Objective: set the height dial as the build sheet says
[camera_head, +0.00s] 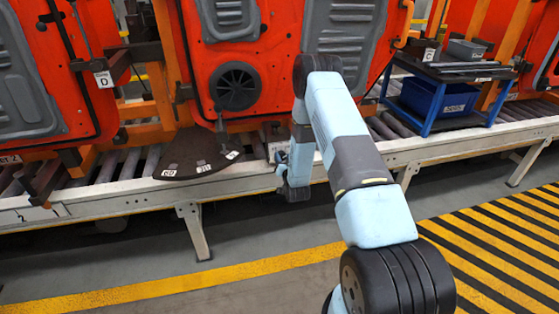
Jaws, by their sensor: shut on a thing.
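My gripper (279,168) is at the front rail of the conveyor, near the middle of the view. It is small and partly hidden by my own wrist. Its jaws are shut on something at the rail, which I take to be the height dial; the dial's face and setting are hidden. A small white label (278,150) shows just above the jaws. I cannot make out a build sheet or read its text from here.
Orange-red doors (265,50) hang behind the conveyor rail (130,198). A dark brown board (190,155) with small labels lies left of my gripper. At right, a blue-framed stand (437,115) holds a blue bin (440,97). The grey floor in front is clear, with yellow-black striping (500,245).

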